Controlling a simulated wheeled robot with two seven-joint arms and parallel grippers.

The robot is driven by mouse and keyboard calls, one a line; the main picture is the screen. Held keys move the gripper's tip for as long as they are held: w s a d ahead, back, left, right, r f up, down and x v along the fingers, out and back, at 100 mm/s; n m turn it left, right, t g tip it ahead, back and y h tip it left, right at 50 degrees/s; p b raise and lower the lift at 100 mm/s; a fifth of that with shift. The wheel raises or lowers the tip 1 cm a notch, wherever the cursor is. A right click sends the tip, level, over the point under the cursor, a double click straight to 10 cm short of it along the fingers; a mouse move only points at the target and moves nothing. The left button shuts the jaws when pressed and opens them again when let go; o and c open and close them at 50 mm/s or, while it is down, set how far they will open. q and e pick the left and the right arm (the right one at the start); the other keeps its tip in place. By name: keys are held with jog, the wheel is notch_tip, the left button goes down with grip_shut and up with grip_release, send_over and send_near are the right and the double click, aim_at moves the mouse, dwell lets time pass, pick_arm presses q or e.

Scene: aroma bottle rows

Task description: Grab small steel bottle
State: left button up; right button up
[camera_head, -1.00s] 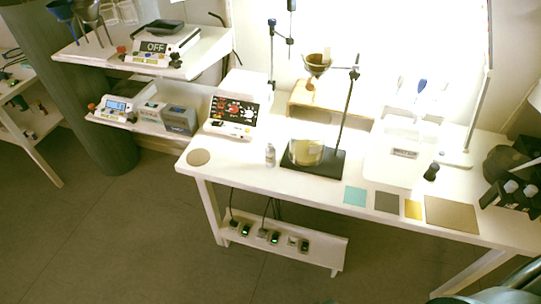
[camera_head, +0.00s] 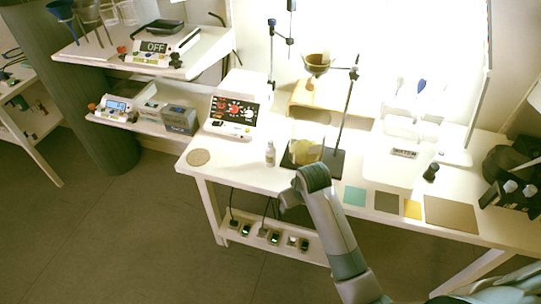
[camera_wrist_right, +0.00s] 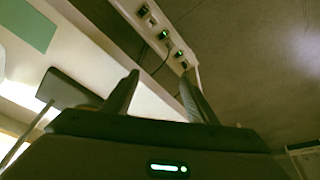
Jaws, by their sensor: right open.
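A small silvery bottle (camera_head: 270,154) stands upright on the white table, left of the dark stand base with the glass beaker (camera_head: 307,148). My right arm reaches in from the lower right, and its gripper (camera_head: 290,200) is in front of the table's front edge, below and right of the bottle, apart from it. In the right wrist view my right gripper (camera_wrist_right: 160,92) is open, with two dark fingers spread and nothing between them. The bottle does not show clearly in that view. My left gripper is not in view.
A white device with red knobs (camera_head: 236,106) stands behind and left of the bottle. A round brown disc (camera_head: 198,157) lies at the table's left corner. A ring stand (camera_head: 346,115) rises right of the bottle. Coloured mats (camera_head: 355,196) lie to the right. A low shelf with sockets (camera_head: 262,236) is below.

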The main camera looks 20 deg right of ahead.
send_near(272, 146)
notch_tip(272, 146, down, 2)
jog(key=shift+w+d+r+y, duration=0.1)
jog(key=shift+w+r+y, duration=0.1)
jog(key=shift+y, duration=0.1)
jog(key=shift+f, duration=0.1)
jog(key=shift+p+x, duration=0.75)
jog(key=shift+x, duration=2.6)
jog(key=shift+w, duration=0.1)
